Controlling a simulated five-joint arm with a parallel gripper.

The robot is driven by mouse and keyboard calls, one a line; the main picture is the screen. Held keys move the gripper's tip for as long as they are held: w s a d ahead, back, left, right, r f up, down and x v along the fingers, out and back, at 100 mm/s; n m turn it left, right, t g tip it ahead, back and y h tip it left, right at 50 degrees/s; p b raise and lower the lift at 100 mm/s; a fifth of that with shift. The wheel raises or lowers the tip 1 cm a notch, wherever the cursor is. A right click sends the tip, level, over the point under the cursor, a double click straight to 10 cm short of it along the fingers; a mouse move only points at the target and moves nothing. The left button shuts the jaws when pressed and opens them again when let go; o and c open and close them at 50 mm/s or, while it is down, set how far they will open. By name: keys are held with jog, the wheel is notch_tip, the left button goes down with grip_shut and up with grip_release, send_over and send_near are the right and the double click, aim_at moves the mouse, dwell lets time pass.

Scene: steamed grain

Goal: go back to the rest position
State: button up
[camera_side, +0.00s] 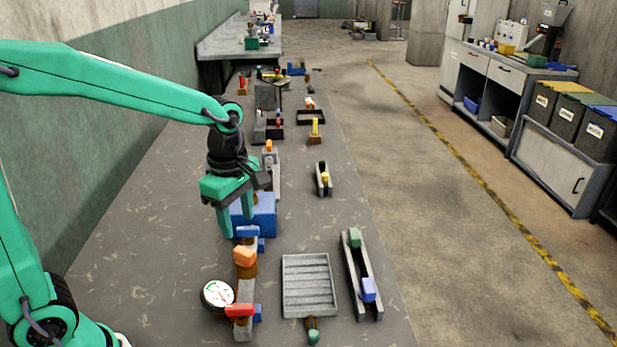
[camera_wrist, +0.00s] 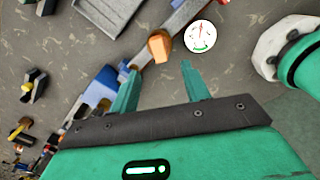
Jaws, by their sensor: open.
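My gripper (camera_side: 236,222) is green with two straight fingers and hangs over the bench beside a blue block (camera_side: 262,213). In the wrist view the two fingers of my gripper (camera_wrist: 158,85) stand apart with nothing held between them. Beyond the fingertips an orange-topped part (camera_wrist: 159,46) shows on a grey rail. The same orange part (camera_side: 245,257) is below and in front of the gripper in the side view. Whether a fingertip touches the blue block cannot be told.
A round white gauge (camera_side: 217,294), a red piece (camera_side: 239,310), a ribbed grey tray (camera_side: 307,285) and a grey channel (camera_side: 361,275) with green and blue blocks lie on the near bench. Several fixtures stand farther back. The bench's left side is clear, bounded by a green wall (camera_side: 130,150).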

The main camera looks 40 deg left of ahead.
jog(key=s+a+r+m+t, duration=0.1)
jog(key=s+m, duration=0.4)
jog(key=m, duration=0.5)
jog(key=s+a+r+m+t, duration=0.2)
jog(key=s+r+m+t, duration=0.2)
jog(key=m, duration=0.6)
jog(key=s+r, duration=0.1)
jog(key=s, duration=0.1)
jog(key=shift+s+r, duration=0.3)
